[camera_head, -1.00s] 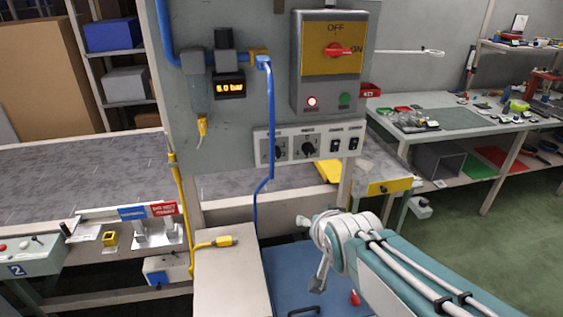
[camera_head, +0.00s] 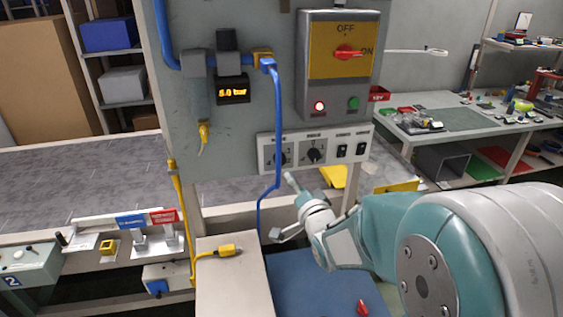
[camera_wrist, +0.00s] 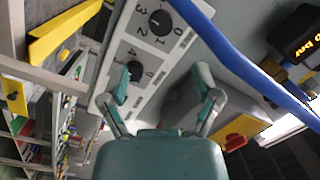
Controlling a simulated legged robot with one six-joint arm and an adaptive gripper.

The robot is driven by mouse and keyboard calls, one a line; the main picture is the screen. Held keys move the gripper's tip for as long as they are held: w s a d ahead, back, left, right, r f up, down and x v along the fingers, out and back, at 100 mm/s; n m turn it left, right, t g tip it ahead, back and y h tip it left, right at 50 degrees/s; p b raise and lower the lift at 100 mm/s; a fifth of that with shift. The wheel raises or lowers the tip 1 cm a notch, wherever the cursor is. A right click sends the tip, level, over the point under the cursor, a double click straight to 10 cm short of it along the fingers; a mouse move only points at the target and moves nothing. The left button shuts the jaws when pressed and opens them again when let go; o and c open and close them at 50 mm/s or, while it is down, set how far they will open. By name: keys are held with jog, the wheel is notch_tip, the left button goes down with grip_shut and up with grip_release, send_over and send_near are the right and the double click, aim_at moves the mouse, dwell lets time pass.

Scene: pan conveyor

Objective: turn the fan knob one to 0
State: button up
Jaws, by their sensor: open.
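A white control panel (camera_head: 297,153) on the grey board carries two black rotary knobs and two rocker switches. The left knob (camera_head: 279,158) is partly covered by a blue hose. The right knob (camera_head: 314,155) is uncovered. I cannot read which one is fan knob one. In the wrist view, one knob (camera_wrist: 160,23) is near the top, and the other knob (camera_wrist: 134,70) appears beside the left fingertip. Printed digits show around both. My gripper (camera_head: 282,208) is open and empty, below and in front of the panel; it also shows in the wrist view (camera_wrist: 160,84).
The blue hose (camera_head: 277,115) hangs in front of the panel's left part; it also crosses the wrist view (camera_wrist: 230,50). A power box (camera_head: 338,90) with a red handle is above the panel. A pressure display (camera_head: 233,92) is at upper left. A yellow bin (camera_head: 334,176) is below.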

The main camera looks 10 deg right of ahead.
aim_at(281, 161)
jog(key=w, duration=0.6)
jog(key=w+a, duration=0.1)
jog(key=w, duration=0.3)
jog(key=shift+w+a, duration=0.1)
grip_shut()
